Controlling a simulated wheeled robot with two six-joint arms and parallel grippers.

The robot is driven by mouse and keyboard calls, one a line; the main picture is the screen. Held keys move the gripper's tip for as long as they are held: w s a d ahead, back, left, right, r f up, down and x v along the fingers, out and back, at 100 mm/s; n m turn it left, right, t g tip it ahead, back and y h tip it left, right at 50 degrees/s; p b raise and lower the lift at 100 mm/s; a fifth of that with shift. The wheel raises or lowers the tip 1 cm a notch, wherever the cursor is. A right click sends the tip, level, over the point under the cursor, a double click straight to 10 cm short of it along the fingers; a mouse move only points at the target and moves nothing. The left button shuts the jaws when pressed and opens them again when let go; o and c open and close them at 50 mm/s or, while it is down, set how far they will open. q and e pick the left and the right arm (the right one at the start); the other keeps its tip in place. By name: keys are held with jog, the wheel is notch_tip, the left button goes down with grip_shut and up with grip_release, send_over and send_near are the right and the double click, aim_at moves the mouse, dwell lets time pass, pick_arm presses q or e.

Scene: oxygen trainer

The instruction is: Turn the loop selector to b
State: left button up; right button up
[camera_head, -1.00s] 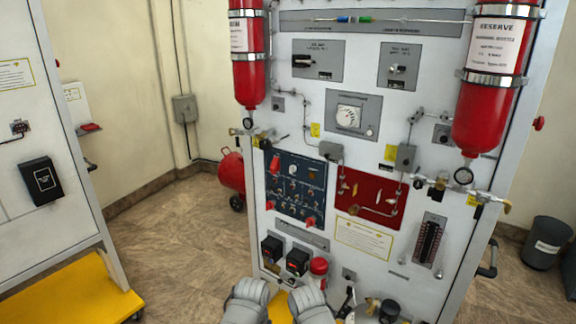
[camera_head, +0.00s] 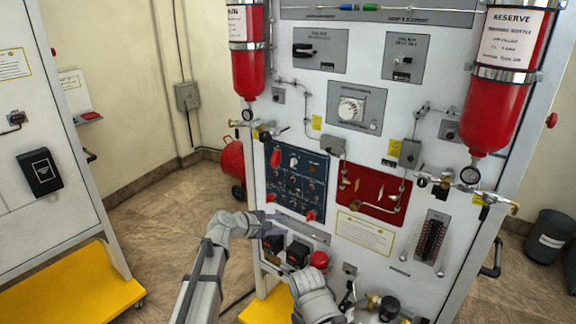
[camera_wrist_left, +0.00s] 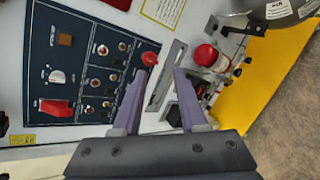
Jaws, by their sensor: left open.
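The loop selector is not certain to me, since the labels are too small to read. In the head view the upper panel has a black rotary handle (camera_head: 304,49) on a grey plate and a smaller knob (camera_head: 403,60) on a plate to its right. A blue panel (camera_head: 296,178) lower left carries several small switches and red handles; it also shows in the left wrist view (camera_wrist_left: 85,65). My left gripper (camera_head: 272,226) is open and empty near this panel's lower edge, its fingers (camera_wrist_left: 163,74) pointing at the board. My right gripper's wrist shows low in the middle; its fingers are unclear.
Two red cylinders (camera_head: 247,65) (camera_head: 500,85) flank the panel. A red panel (camera_head: 372,188) with pipework sits beside the blue one. Black boxes (camera_head: 298,254) and a red knob (camera_head: 319,260) are just below my left gripper. Floor is open at left.

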pick_arm(q)
jog(key=w+r+n+t+h, duration=0.2)
jog(key=w+r+n+t, duration=0.2)
jog(key=w+r+n, duration=0.4)
jog(key=n+t, duration=0.3)
jog(key=n, duration=0.3)
send_near(291, 163)
jog(key=shift+y, duration=0.4)
jog(key=shift+r+x, duration=0.1)
jog(key=shift+x, duration=2.05)
jog(key=shift+r+x, duration=0.15)
jog(key=shift+x, duration=1.95)
jog(key=shift+s, duration=0.1)
grip_shut()
